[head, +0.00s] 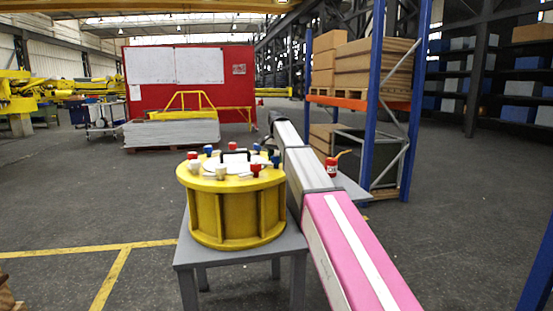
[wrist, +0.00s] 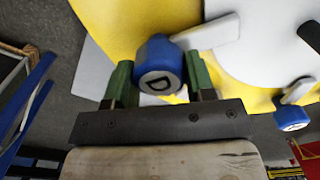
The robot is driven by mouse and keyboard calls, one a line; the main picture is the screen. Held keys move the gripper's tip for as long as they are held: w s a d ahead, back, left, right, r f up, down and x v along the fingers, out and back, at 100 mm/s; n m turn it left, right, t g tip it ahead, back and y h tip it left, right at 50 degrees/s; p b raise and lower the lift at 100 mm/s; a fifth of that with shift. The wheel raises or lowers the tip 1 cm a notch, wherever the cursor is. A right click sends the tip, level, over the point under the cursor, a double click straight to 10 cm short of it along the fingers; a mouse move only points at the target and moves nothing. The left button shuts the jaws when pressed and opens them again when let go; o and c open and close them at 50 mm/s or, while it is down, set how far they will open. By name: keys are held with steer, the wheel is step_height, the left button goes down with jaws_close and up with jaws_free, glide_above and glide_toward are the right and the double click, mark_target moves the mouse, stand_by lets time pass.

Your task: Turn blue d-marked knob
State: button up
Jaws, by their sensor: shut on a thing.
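The blue knob marked D (wrist: 157,64) sits near the rim of the yellow drum (wrist: 110,22) in the wrist view. A white pointer bar (wrist: 207,33) extends from beside it. My gripper (wrist: 160,78) has its green fingers on either side of the knob, shut on it. In the head view the yellow drum (head: 235,215) stands upright on a grey table and carries several red, white and blue knobs on top. My arm passes along its right side. The gripper is not clearly seen there, and I cannot tell which blue knob it holds.
The grey table (head: 190,255) supports the drum. Another blue knob (wrist: 291,117) is at the right in the wrist view. A red can (head: 331,168) stands on a grey surface behind my arm. A blue-posted shelf rack (head: 375,75) is at right. Floor at left is open.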

mark_target(277, 156)
stand_by(0.4)
steer(key=o, duration=0.9)
step_height(277, 156, up, 11)
steer(key=shift+f, duration=0.1)
steer(key=shift+s, duration=0.1)
